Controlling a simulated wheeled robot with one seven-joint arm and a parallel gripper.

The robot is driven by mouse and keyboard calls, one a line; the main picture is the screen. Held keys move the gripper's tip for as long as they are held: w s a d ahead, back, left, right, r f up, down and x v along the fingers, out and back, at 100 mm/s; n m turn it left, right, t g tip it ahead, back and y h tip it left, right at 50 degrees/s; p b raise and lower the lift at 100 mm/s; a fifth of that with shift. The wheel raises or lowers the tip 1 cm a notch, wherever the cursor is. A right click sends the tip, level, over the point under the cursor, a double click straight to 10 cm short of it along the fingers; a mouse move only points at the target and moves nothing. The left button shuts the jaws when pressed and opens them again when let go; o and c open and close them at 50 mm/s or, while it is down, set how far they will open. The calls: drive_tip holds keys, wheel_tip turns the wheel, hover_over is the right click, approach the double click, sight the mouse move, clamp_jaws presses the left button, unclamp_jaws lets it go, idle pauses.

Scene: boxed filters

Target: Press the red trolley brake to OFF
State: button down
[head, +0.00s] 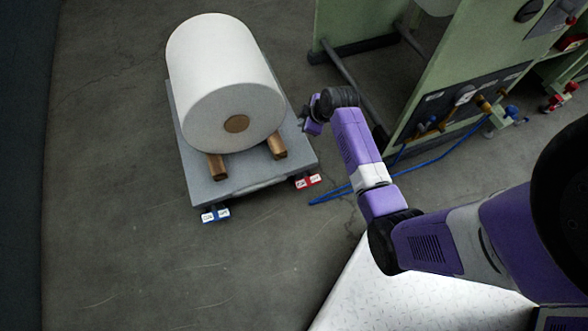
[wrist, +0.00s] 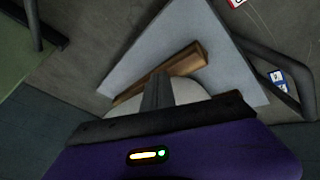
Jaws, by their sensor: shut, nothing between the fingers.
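The red trolley brake pedal (head: 307,181) juts from the trolley's near right corner in the head view, with a white label too small to read. It shows partly at the top edge of the wrist view (wrist: 237,3). A blue pedal (head: 215,214) sits at the near left corner, and shows at the right in the wrist view (wrist: 280,78). The grey trolley (head: 235,184) carries a large white roll (head: 220,75). My gripper (head: 307,124) is shut and empty beside the trolley's right edge, farther back than the red pedal. Its fingers (wrist: 157,92) point toward the trolley in the wrist view.
Wooden chocks (head: 277,147) hold the roll. A green machine frame (head: 450,60) with valves stands at the right. A blue hose (head: 345,187) lies on the floor close to the red pedal. The floor in front of the trolley is clear.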

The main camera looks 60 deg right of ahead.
drive_tip(key=s+a+f+n+g+y, duration=0.3)
drive_tip(key=s+a+n, duration=0.3)
drive_tip(key=a, duration=0.2)
drive_tip(key=shift+s+f+n+g+y, duration=0.15)
drive_tip(key=shift+f+n+g+y, duration=0.2)
drive_tip(key=shift+f+y, duration=0.5)
drive_tip(key=shift+a+f, duration=0.1)
drive_tip(key=b, duration=0.7)
approach(297, 182)
drive_tip(key=f, duration=0.1)
drive_tip(key=w+a+f, duration=0.1)
drive_tip(key=f, duration=0.1)
drive_tip(key=w+a+f, duration=0.1)
drive_tip(key=shift+a+f, duration=0.25)
drive_tip(key=shift+f, duration=0.85)
